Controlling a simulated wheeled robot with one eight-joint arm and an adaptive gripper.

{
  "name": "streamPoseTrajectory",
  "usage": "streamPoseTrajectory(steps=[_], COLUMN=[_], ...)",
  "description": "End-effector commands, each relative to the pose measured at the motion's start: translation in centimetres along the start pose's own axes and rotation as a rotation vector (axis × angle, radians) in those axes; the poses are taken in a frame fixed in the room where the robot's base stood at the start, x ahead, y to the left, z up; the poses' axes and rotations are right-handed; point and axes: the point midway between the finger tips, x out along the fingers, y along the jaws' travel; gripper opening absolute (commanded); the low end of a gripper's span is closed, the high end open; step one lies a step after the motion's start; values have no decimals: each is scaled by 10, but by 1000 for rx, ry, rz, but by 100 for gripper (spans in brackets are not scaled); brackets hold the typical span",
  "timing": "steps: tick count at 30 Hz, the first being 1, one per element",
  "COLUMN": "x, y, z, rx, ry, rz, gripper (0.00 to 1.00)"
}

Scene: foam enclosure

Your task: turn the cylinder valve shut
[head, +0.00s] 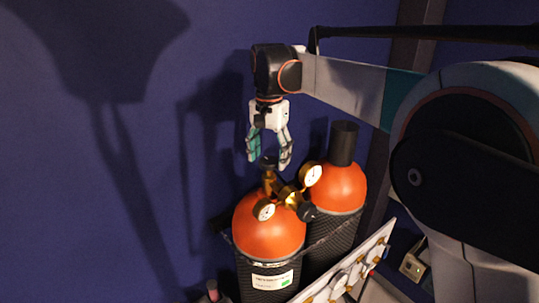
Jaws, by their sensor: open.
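The front gas cylinder (262,236) has an orange shoulder and a dark body with a white label. On its top is a brass valve (268,184) with a dark knob (268,162). A brass regulator with two round gauges (264,210) is attached to the valve. My gripper (269,163) points down directly over the valve. Its two fingers are open, one on each side of the dark knob in this view. I cannot tell whether either finger touches the knob.
A second orange cylinder (340,187) with a black cap (343,143) stands behind to the right. A white panel with fittings (350,272) is at the lower right. A dark strap runs around the cylinders. The blue wall (90,180) behind is bare on the left.

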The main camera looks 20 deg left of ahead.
Motion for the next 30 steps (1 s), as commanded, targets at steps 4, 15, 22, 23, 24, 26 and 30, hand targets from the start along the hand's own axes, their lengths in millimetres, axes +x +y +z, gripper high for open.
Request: streamPoseTrajectory(steps=[4, 15, 22, 23, 24, 26, 30], x=[-18, -90, -114, -115, -116, -117, -118], y=[0, 0, 0, 0, 0, 0, 0], z=[0, -1, -1, -1, -1, -1, -1], rx=[0, 1, 1, 1, 1, 1, 1], ry=[0, 0, 0, 0, 0, 0, 0], rz=[0, 0, 0, 0, 0, 0, 0], gripper=[64, 64, 64, 64, 64, 64, 64])
